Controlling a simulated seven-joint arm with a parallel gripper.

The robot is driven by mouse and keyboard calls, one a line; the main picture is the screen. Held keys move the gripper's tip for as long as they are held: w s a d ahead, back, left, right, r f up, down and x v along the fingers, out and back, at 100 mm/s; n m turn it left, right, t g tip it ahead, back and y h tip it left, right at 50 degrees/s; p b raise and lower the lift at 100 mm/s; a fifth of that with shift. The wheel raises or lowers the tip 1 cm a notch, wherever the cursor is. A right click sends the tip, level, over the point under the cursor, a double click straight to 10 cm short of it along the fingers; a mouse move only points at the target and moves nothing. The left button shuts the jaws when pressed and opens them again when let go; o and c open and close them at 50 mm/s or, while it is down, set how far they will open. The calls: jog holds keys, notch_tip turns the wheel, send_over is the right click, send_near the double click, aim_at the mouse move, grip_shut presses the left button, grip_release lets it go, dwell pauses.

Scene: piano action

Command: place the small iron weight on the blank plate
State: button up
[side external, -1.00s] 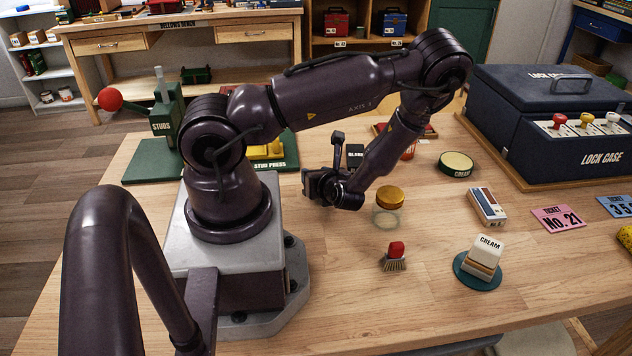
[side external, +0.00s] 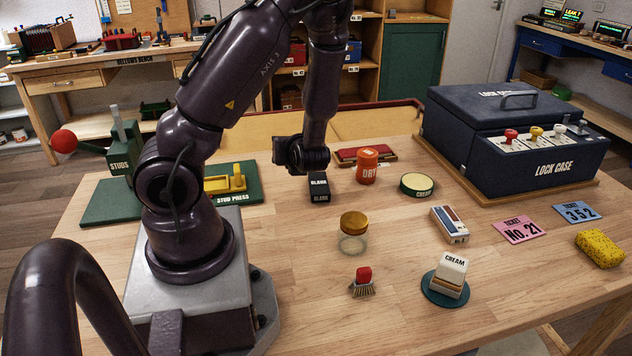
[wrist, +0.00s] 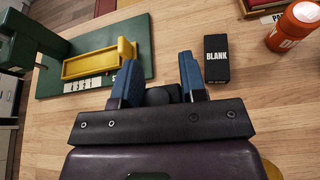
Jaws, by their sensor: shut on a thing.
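The green stud press (side external: 232,186) with its yellow part is left of the block. A red-orange canister (side external: 366,168) stands to its right. A gold-lidded jar (side external: 354,224), a red brush (side external: 363,283) and the lock case (side external: 520,135) are further off.

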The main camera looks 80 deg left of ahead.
jog(key=w+a+f, duration=0.4)
jog(key=w+a, duration=0.1)
jog(key=a, duration=0.2)
send_over(318, 178)
jog(key=f, duration=0.5)
jog(key=shift+s+d+f, duration=0.15)
jog(key=shift+s+d, duration=0.05)
jog(key=shift+w+a+f, duration=0.15)
jog(key=shift+f, duration=1.7)
jog(key=shift+f, duration=0.1)
jog(key=o, duration=1)
jog(key=shift+o, duration=0.2)
